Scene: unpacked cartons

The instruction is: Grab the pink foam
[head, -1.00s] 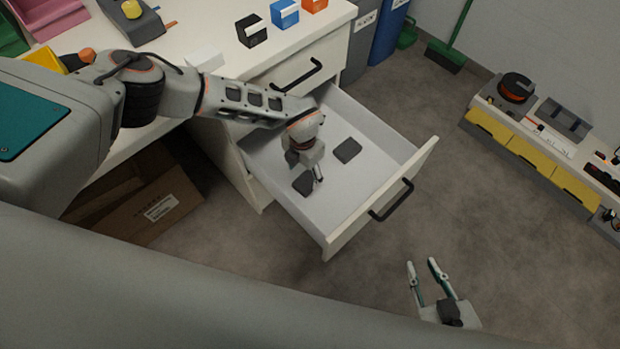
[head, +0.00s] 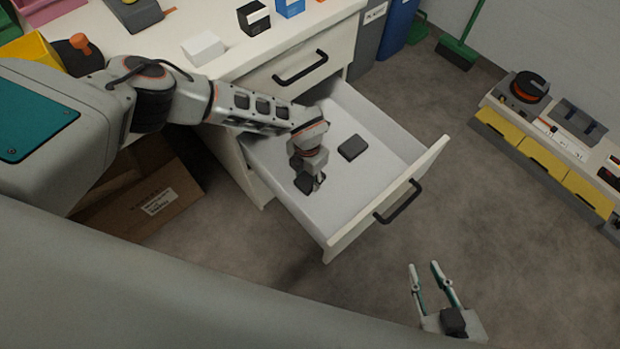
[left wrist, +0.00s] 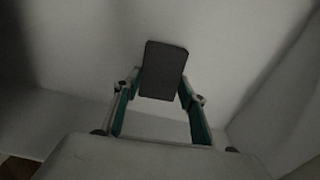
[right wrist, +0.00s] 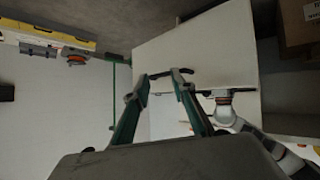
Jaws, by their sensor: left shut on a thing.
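I see no thing I can make out as pink foam. My left gripper (head: 313,183) is down in the open drawer (head: 375,205), shut on a dark grey block (head: 303,183). In the left wrist view the dark block (left wrist: 163,68) sits between the two fingertips. A second dark grey block (head: 352,147) lies apart from it on the drawer floor. My right gripper (head: 424,267) is open and empty, above the floor in front of the drawer; its parted fingers also show in the right wrist view (right wrist: 161,77).
The drawer walls and its front with a black handle (head: 398,202) surround my left gripper. On the desk are a white box (head: 204,48), a black box (head: 253,18) and a pink bin (head: 45,10). A cardboard carton (head: 140,205) stands under the desk.

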